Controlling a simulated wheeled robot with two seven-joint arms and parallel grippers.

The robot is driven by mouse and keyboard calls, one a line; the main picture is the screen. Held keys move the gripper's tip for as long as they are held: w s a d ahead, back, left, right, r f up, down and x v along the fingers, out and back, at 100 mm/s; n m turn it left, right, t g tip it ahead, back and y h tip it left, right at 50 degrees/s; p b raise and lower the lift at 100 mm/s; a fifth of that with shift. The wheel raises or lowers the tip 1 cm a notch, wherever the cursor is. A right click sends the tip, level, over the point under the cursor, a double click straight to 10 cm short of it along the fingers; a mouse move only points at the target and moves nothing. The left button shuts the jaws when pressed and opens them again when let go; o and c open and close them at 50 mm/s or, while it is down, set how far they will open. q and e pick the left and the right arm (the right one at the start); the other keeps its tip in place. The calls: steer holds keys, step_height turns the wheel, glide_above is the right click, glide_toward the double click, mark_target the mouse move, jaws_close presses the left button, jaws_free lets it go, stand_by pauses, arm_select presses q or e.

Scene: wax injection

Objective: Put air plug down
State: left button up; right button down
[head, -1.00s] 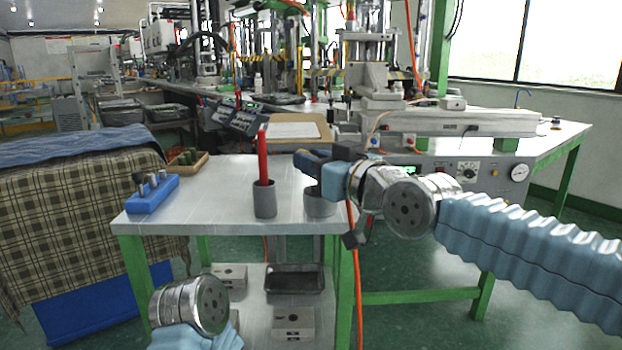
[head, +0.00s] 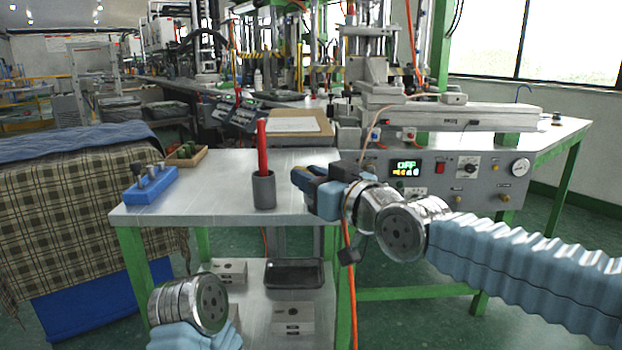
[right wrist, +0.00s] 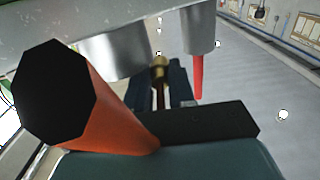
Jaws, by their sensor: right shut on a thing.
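My right gripper (head: 303,180) is shut, with its blue fingers low over the right edge of the small table. In the right wrist view, a brass air plug (right wrist: 160,72) sits between the dark fingers (right wrist: 161,88). An orange air hose (head: 346,270) hangs below the gripper in the head view. A grey cup (right wrist: 112,55) stands close by the plug in the right wrist view; the gripper hides it in the head view. I cannot tell whether plug and cup touch. My left gripper is out of view; only its arm shows at the lower left.
Another grey cup (head: 264,191) holds an upright red stick (head: 262,147), left of my right gripper. A blue holder (head: 150,190) stands at the left of the small table (head: 215,185). The machine's control panel (head: 455,180) is behind my right arm. The table's middle is clear.

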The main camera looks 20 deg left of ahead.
steer(key=c, duration=1)
jaws_free()
steer(key=shift+f, duration=0.1)
steer(key=shift+o, duration=0.2)
